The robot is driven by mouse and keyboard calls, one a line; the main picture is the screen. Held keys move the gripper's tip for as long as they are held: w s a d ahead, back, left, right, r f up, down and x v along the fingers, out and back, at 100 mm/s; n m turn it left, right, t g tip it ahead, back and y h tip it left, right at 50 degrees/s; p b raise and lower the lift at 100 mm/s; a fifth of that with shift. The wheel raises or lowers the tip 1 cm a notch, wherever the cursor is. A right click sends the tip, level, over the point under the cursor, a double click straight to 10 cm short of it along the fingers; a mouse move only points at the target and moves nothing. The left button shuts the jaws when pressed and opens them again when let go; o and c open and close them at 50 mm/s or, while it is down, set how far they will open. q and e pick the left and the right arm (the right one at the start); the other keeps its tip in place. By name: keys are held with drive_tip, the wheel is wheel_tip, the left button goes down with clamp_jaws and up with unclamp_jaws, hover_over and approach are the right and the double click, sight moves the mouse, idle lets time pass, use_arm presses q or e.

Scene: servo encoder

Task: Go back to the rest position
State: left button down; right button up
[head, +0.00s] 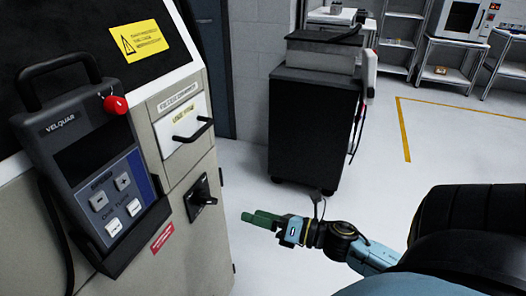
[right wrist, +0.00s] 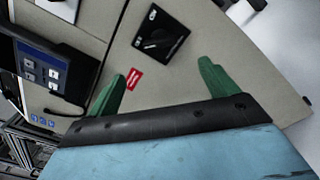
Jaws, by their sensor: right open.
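My right gripper (head: 262,218) has green fingers and reaches in from the right in the head view. It is in the air to the right of the machine cabinet (head: 182,228), apart from it. In the right wrist view its two green fingers (right wrist: 160,82) stand wide apart with nothing between them. Beyond them are the cabinet's black rotary switch (right wrist: 160,36) and a red label (right wrist: 133,78). My left gripper is not in view.
A control pendant (head: 95,165) with a red button hangs on the cabinet at the left. A white drawer (head: 184,128) with a black handle is above the switch. A dark wheeled cart (head: 310,130) stands behind. Open floor (head: 400,185) lies to the right.

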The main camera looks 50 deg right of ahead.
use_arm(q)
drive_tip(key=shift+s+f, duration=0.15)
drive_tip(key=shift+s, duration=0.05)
use_arm(e)
drive_tip(key=shift+s+d, duration=0.15)
drive_tip(key=shift+s, duration=0.2)
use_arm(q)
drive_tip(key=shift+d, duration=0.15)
